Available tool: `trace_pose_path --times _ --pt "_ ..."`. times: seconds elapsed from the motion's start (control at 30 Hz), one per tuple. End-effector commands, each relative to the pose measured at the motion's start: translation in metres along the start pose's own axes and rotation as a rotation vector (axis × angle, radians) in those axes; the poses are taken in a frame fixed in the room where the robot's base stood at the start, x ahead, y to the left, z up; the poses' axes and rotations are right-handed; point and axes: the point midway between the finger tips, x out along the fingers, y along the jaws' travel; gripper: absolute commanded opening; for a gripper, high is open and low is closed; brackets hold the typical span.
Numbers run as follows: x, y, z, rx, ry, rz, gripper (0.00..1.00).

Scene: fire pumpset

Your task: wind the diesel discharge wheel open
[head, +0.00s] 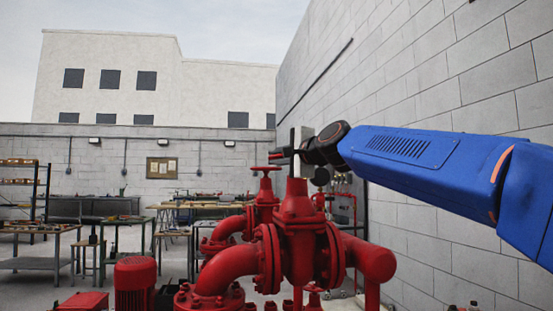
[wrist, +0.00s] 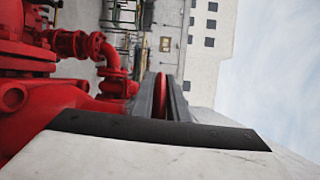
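A large red valve (head: 298,222) stands in the head view's centre, with a dark upright bar above it. My gripper (head: 283,153) is at the end of my blue arm, just above this valve and level with its top. In the wrist view my gripper's two grey fingers (wrist: 163,98) lie either side of a thin red strip (wrist: 161,94), which looks like a wheel rim seen nearly edge-on. Whether the fingers press on it is not clear. The front valve's wheel is mostly hidden by the gripper in the head view. A smaller red handwheel (head: 265,168) tops the valve behind.
Red pipework (head: 228,268) and a red motor (head: 135,283) fill the lower middle. A block wall (head: 440,95) runs close along the right, behind my arm. Workbenches (head: 40,250) and shelves stand at the back left, with open floor between.

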Motion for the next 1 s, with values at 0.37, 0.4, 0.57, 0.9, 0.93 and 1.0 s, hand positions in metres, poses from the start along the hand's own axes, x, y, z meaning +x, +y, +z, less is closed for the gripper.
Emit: trace_pose_path --times 0.37,0.4,0.57,0.9,0.93,1.0 --pt "-0.002 0.002 -0.001 0.002 -0.035 0.004 0.0" --pt "-0.003 0.002 -0.001 0.002 -0.044 0.006 0.0" --pt "-0.006 0.002 -0.001 0.002 -0.092 0.007 0.0" --pt "-0.016 0.002 -0.002 0.001 -0.226 0.012 0.0" --pt "-0.017 0.002 -0.002 -0.001 -0.24 0.012 0.0" --pt "-0.019 0.002 -0.004 -0.001 -0.275 0.014 0.0"
